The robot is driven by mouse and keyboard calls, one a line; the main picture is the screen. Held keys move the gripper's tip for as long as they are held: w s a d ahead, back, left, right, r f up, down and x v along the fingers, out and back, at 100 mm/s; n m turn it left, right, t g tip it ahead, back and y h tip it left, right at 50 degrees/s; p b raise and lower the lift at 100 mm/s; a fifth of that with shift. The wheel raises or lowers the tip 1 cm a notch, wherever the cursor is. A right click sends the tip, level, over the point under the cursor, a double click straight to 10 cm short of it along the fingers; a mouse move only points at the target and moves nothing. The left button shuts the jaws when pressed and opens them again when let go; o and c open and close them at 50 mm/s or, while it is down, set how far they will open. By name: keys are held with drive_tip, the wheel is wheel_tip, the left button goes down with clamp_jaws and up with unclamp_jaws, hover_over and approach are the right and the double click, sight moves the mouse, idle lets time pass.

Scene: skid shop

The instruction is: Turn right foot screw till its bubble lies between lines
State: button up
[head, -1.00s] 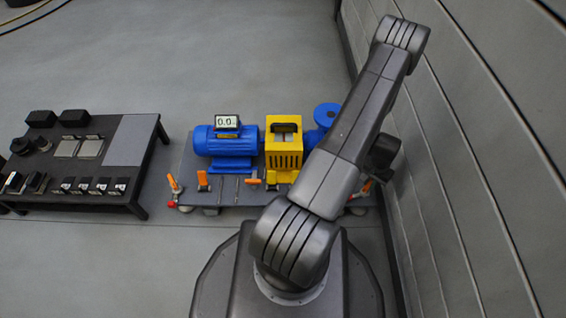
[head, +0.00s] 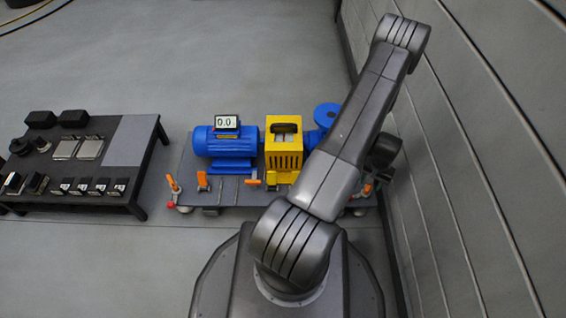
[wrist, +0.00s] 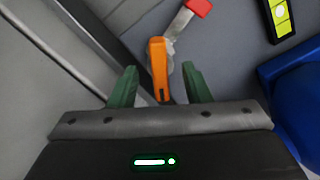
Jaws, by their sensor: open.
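In the wrist view an orange handle (wrist: 158,62), apparently that of the right foot screw, stands between the two green fingers of my gripper (wrist: 159,78). The fingers are open, with a gap on each side of the handle. A lever with a red end (wrist: 198,7) lies just beyond it. A yellow-green level vial (wrist: 281,17) with a pale spot and dark marks shows at the top right, cut by the frame edge; I cannot tell whether the bubble lies between the lines. In the head view my arm hides the gripper and most of the skid's right end.
The skid (head: 230,193) carries a blue motor (head: 225,142), a yellow guard (head: 284,150) and a blue pump (head: 327,115). The motor's display reads 0.0. A dark bench (head: 90,195) with several parts stands left. A panelled wall (head: 470,130) is close on the right.

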drive_tip(key=shift+r+p, duration=1.6)
drive_tip(key=shift+r, duration=1.8)
drive_tip(key=shift+f, duration=0.1)
wheel_tip(320, 180, down, 8)
drive_tip(key=b, duration=0.4)
drive_tip(key=shift+r, duration=0.25)
drive_tip(key=shift+r+m+p, duration=0.3)
drive_tip(key=shift+r+p, duration=0.05)
drive_tip(key=shift+p, duration=0.05)
drive_tip(key=shift+m, duration=0.3)
